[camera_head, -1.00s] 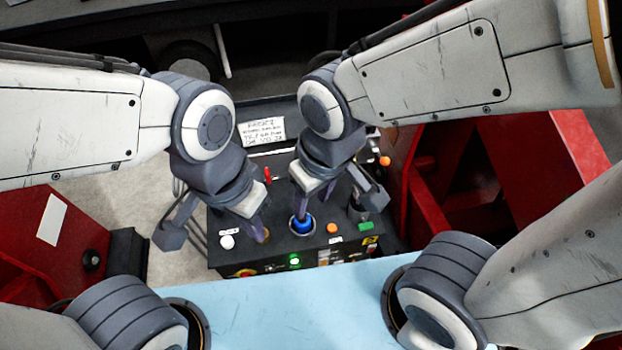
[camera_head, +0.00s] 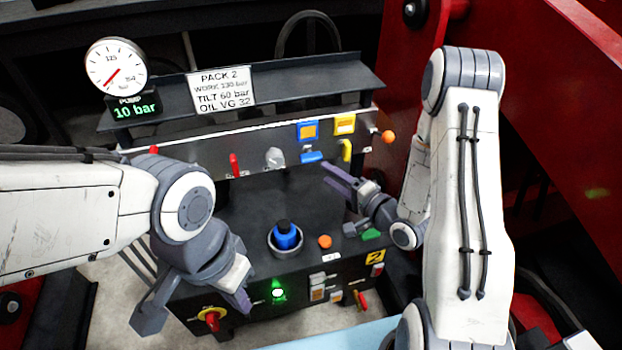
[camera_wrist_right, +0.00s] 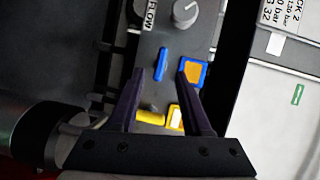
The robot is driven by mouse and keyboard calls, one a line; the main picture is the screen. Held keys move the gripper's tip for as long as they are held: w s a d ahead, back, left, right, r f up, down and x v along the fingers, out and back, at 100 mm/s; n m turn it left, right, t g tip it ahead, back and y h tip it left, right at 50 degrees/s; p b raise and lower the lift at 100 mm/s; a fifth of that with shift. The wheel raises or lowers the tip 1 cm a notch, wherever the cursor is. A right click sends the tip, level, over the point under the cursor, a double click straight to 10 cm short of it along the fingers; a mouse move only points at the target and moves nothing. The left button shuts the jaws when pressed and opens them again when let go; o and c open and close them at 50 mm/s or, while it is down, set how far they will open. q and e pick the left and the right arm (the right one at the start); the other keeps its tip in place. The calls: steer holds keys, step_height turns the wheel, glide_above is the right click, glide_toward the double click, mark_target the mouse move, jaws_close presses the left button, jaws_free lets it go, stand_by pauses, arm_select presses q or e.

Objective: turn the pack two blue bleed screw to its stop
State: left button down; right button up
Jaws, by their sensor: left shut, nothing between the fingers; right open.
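The blue bleed screw (camera_head: 311,156), a small flat wing, sits on the upright panel below a blue square, above the pack two console. It also shows in the right wrist view (camera_wrist_right: 160,64), lengthwise between the finger lines. My right gripper (camera_head: 328,178) is open, its fingers pointing at the panel just below and right of the screw. In the wrist view the fingers (camera_wrist_right: 160,74) lie on either side of the screw with gaps; contact cannot be seen. My left gripper (camera_head: 243,300) is shut and empty at the console's front left edge.
A yellow wing (camera_head: 346,150) sits under a yellow square beside the blue one. A grey knob (camera_head: 274,158) and red lever (camera_head: 234,166) are to the left. A blue-topped knob (camera_head: 286,236) stands on the console. The display (camera_head: 136,108) reads 10 bar.

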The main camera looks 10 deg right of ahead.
mark_target(315, 160)
steer(key=shift+m+t, duration=0.6)
steer(key=shift+m, duration=0.2)
steer(key=x, duration=0.6)
steer(key=d+b+x, duration=0.1)
steer(key=x, duration=0.2)
steer(key=shift+w+a+f, duration=0.1)
steer(key=shift+w+f, duration=0.25)
jaws_close()
